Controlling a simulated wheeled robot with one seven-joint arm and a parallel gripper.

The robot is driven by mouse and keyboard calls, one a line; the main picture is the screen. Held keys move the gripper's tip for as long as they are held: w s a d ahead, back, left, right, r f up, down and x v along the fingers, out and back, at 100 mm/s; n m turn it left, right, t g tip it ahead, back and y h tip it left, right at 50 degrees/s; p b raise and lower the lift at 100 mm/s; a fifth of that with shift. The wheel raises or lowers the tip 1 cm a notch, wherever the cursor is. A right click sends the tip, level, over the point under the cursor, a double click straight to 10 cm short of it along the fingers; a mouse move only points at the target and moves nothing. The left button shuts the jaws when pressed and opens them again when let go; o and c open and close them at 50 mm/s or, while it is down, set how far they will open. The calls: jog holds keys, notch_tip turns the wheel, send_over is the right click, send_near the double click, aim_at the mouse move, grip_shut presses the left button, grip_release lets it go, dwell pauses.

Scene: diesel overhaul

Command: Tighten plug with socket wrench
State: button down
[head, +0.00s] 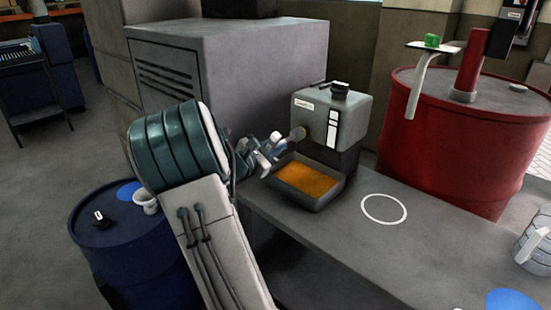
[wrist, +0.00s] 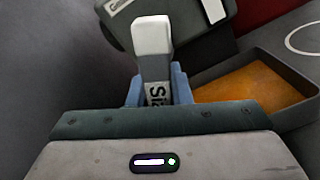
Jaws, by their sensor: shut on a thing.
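My gripper (head: 264,152) is shut on the socket wrench and holds it at the left face of the grey engine unit (head: 352,112). In the wrist view its blue fingers (wrist: 156,88) clasp the wrench's grey, lettered handle, with the wrench's white head (wrist: 152,36) pointing away from me. In the head view a brownish round end (head: 297,133) lies close to the unit's face; I cannot tell whether it is the socket or whether it touches. The plug is not clearly visible. Below, a grey drain pan (head: 318,206) holds orange-brown liquid.
The workbench (head: 350,255) has a white ring (head: 384,208) and free room around it. A red drum (head: 455,130) stands behind right, a blue drum (head: 130,250) front left. A grey cabinet (head: 225,75) stands behind my arm. A jug (head: 533,240) sits at the right edge.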

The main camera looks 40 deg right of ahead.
jog(key=m+b, duration=0.2)
jog(key=b, duration=0.1)
jog(key=m+b, duration=0.1)
jog(key=b, duration=0.1)
jog(key=shift+f+m+b, duration=0.35)
jog(key=shift+m+b, duration=0.05)
jog(key=m+b, duration=0.4)
jog(key=b, duration=0.3)
jog(key=m+b, duration=0.3)
jog(key=b, duration=0.3)
jog(key=shift+m, duration=0.3)
jog(key=m+b, duration=0.3)
jog(key=b, duration=0.3)
jog(key=shift+s+m, duration=0.1)
jog(key=shift+m, duration=0.2)
jog(key=shift+r+m, duration=0.25)
jog(key=shift+m, duration=0.25)
jog(key=shift+d+m, duration=0.1)
jog(key=shift+m, duration=0.4)
jog(key=m, duration=0.5)
